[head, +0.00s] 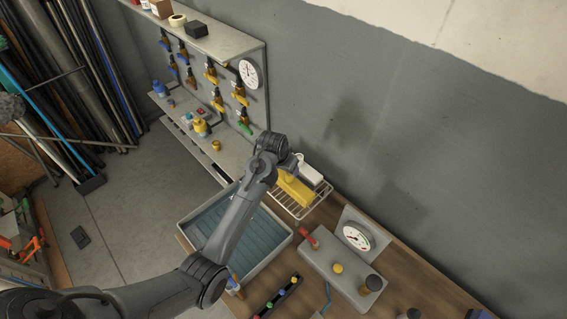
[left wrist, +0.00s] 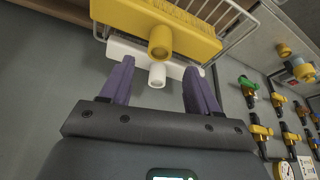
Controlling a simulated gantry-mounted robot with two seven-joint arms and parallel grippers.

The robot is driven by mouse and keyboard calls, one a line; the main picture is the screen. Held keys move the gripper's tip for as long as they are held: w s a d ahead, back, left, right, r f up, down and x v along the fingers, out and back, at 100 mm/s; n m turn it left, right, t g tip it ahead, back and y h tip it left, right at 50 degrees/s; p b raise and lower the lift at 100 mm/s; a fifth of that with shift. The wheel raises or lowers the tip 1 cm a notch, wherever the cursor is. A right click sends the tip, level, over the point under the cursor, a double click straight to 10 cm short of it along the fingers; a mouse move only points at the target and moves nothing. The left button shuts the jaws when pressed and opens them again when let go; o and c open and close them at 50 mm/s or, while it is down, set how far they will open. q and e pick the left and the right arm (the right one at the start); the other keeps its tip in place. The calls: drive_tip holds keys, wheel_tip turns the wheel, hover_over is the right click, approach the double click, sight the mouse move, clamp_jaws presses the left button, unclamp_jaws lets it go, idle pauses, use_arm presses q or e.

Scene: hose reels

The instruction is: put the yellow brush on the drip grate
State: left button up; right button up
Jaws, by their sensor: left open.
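The yellow brush (head: 295,190) lies on a white wire rack (head: 297,208) on the wooden bench against the wall. A white brush-like piece (head: 310,173) lies beside it. In the left wrist view the yellow brush (left wrist: 160,24) spans the top, its round handle end pointing at me, with the white piece (left wrist: 150,58) below it. My left gripper (head: 297,160) is open and empty by the wall side of the rack; its purple fingers (left wrist: 157,82) point towards the white piece. A grey tray with a slatted blue floor (head: 235,243) lies left of the rack. Which is the drip grate is unclear.
A grey panel (head: 340,262) with a red lever, knobs and a gauge stands right of the rack. A valve board (head: 215,85) with several taps and a shelf stands behind on the left. Pipes (head: 90,80) lean at the far left. My left arm crosses over the tray.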

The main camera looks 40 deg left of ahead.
use_arm(q)
drive_tip(key=s+d+m, duration=0.1)
drive_tip(key=s+d, duration=0.3)
drive_tip(key=s, duration=0.7)
drive_tip(key=s+d+f+m, duration=0.1)
drive_tip(key=s+d, duration=0.4)
drive_tip(key=s, duration=0.6)
drive_tip(key=s+d+f+m+g, duration=0.1)
drive_tip(key=s+d, duration=0.4)
drive_tip(key=s, duration=0.7)
drive_tip(key=shift+m+h, duration=0.3)
drive_tip(key=shift+h, duration=0.1)
drive_tip(key=shift+d, duration=0.1)
